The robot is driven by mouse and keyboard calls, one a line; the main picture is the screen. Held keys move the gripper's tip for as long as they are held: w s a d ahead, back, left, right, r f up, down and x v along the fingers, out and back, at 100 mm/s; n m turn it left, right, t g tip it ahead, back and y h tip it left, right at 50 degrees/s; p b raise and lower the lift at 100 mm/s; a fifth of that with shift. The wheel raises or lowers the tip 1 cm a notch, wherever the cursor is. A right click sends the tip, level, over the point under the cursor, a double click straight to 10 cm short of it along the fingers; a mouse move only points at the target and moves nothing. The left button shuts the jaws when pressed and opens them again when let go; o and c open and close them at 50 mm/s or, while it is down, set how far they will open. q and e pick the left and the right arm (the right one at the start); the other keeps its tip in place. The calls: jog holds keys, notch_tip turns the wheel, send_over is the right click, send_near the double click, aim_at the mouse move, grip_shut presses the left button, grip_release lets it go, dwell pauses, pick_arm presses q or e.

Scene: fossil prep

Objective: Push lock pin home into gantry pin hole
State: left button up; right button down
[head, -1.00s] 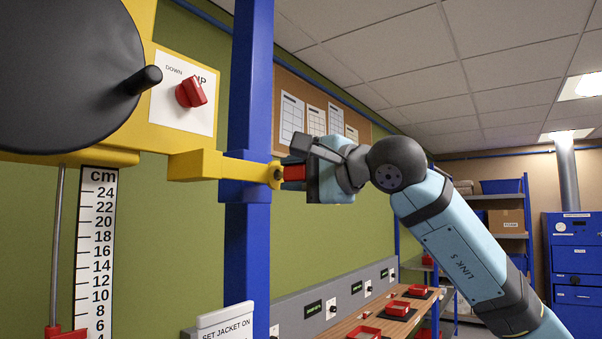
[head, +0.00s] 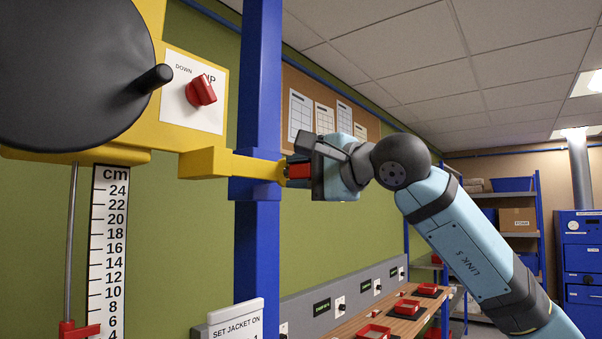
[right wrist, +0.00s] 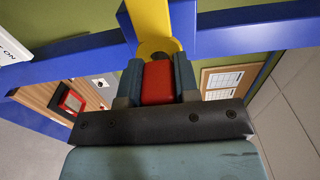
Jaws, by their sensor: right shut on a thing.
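The lock pin's red grip (head: 299,171) is held between the jaws of my right gripper (head: 296,170). The red block also shows between the two fingers in the right wrist view (right wrist: 158,84). The yellow gantry arm (head: 230,165) reaches right across the blue post, and its rounded end (right wrist: 158,46) lies right at the fingertips. A dark round spot shows at that end, just ahead of the red grip. I cannot tell whether it is the pin or the hole, or how deep the pin sits. My left gripper is not in view.
The blue post (head: 258,100) stands right behind the yellow arm. A black wheel with a handle (head: 70,70), a red knob (head: 201,91) and a centimetre scale (head: 108,240) are at the left. A bench with red trays (head: 407,307) lies below.

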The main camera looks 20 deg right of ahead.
dwell(0.7)
jog(key=c, duration=0.8)
grip_release()
jog(key=shift+s+d+f+b, duration=0.1)
jog(key=shift+s+d+b, duration=0.1)
jog(key=shift+b, duration=0.25)
jog(key=b+v, duration=0.2)
jog(key=v, duration=0.4)
jog(key=shift+s+d, duration=0.15)
jog(key=shift+s, duration=0.05)
